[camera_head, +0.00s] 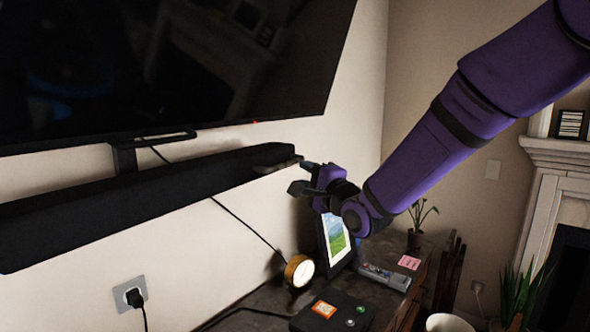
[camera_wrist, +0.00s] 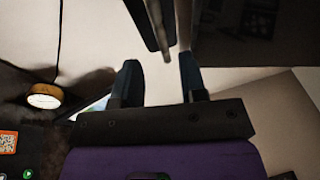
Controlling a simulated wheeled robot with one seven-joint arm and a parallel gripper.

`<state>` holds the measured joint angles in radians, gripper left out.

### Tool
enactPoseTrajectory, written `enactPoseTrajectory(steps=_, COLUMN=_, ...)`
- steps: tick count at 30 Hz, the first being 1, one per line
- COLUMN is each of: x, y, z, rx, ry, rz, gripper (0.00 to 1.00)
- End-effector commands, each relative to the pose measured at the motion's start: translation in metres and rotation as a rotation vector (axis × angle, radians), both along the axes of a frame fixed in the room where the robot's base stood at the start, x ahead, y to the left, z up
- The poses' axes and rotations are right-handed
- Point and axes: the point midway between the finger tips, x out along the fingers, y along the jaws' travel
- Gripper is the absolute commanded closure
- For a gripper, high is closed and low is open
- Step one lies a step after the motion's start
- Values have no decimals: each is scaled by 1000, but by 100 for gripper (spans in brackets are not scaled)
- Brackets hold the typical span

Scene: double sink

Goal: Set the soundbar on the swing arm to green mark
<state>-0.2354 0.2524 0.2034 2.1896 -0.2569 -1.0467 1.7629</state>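The long black soundbar (camera_head: 130,200) hangs below the TV on a dark bracket (camera_head: 124,155), in front of the wall. A grey-brown piece (camera_head: 277,158) shows at its right end. My gripper (camera_head: 301,176) is just right of that end, fingers pointing left toward it. In the wrist view my gripper (camera_wrist: 158,62) has its two dark fingers apart with a gap between them. A dark bar end (camera_wrist: 150,20), seemingly the soundbar, shows beyond the fingertips, and nothing is visibly held. I cannot make out a green mark on the wall or soundbar.
The large TV (camera_head: 190,65) hangs just above. Below, a dark cabinet holds a round clock (camera_head: 299,271), a picture screen (camera_head: 335,240), a black box (camera_head: 333,312) with a green button, and a grey remote-like object (camera_head: 384,276). A cable runs down the wall to a socket (camera_head: 130,294).

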Motion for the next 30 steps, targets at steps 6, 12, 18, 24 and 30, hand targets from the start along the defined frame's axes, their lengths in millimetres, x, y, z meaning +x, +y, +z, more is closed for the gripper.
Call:
enactPoseTrajectory(steps=6, x=-20, y=-15, z=-5, rx=-1, ry=1, rz=-1, gripper=61)
enactPoseTrajectory(steps=12, x=-24, y=-18, z=-5, rx=-1, ry=1, rz=0, gripper=61)
enactPoseTrajectory(steps=18, x=-24, y=-18, z=-5, rx=-1, ry=1, rz=0, gripper=61)
enactPoseTrajectory(steps=24, x=-27, y=-35, z=2, rx=-116, ry=-6, rz=-58, gripper=61)
enactPoseTrajectory(steps=30, x=-46, y=-91, z=14, rx=-482, ry=13, rz=-202, gripper=61)
